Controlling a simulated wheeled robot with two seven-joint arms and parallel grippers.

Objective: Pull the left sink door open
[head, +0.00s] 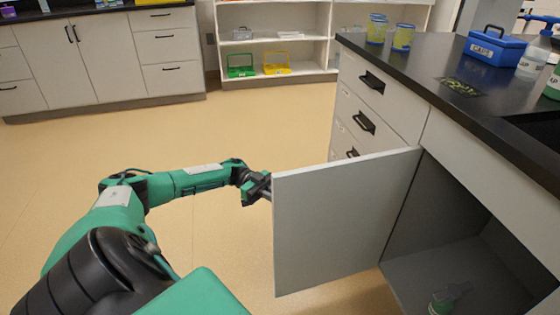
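The left sink door (345,215), a plain grey panel, stands swung wide open from the sink cabinet, with its inner face towards me. Its hinge side is at the right, by the drawers. My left gripper (262,188) is at the door's free left edge, partly behind it. The door hides the fingertips, its outer face and any handle there, so I cannot tell whether the fingers are closed or touching. My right gripper is not in view.
The open cabinet (470,265) holds a green-based bottle (442,303) on its floor. Drawers with black handles (364,122) stand beyond the door. The black counter (430,75) carries a blue case (495,48) and jars. The tan floor (100,150) at left is clear.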

